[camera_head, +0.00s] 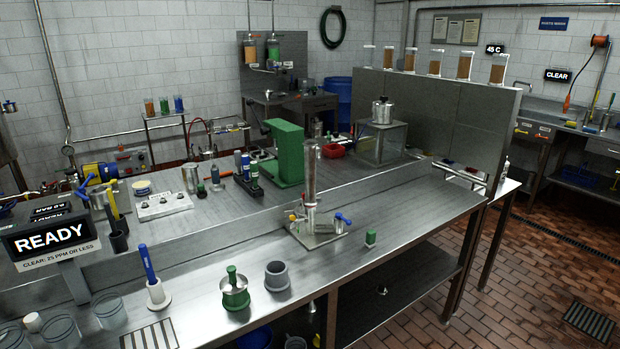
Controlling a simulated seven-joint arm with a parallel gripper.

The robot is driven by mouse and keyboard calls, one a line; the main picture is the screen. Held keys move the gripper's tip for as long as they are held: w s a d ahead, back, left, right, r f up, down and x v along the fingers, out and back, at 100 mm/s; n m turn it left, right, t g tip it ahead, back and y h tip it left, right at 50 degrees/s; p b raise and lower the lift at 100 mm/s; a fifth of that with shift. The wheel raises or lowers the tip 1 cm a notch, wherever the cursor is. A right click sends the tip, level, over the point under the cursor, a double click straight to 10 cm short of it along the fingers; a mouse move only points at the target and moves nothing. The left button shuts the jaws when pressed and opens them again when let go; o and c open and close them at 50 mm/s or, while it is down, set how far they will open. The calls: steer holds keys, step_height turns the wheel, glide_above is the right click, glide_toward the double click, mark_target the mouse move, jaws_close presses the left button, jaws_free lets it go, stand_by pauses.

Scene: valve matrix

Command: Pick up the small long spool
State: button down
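I cannot tell for sure which object is the small long spool. My gripper is not in view.
A clear column on a base plate (318,236) with small valves stands mid-bench. An open grey cup (277,276) sits right of the canister. Glass beakers (108,311) and a READY sign (50,236) are at left.

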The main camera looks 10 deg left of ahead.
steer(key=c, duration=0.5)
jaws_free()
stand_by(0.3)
